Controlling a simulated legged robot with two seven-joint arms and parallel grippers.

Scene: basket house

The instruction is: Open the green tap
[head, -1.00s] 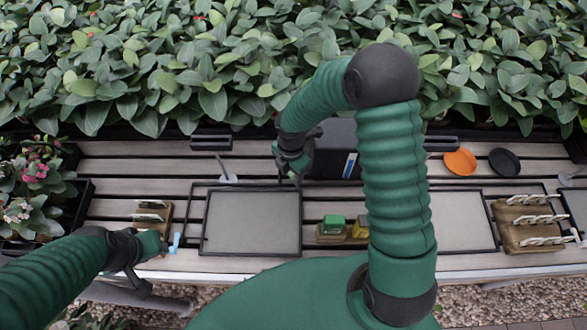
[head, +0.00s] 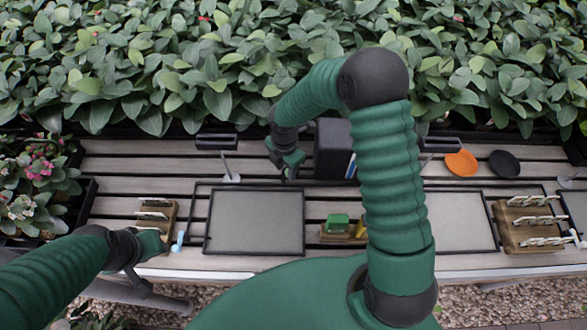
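I cannot pick out a green tap for certain. A slim grey post with a black top (head: 216,141) stands behind the left grey panel, and a similar black-topped post (head: 440,145) stands behind the right one; neither looks green. My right gripper (head: 289,170) hangs over the back of the slatted table, between the left post and a dark box (head: 331,148), apart from the post. Its fingers are small and dark, and their opening is unclear. My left gripper (head: 160,242) is low at the left, beside a small light-blue object (head: 178,241); its fingers are unclear.
A green block (head: 337,222) sits on a wooden holder between two black-framed grey panels (head: 254,222). Wooden racks (head: 530,222) stand at both sides. An orange dish (head: 461,163) and a black dish (head: 504,163) lie at back right. Dense plants line the back.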

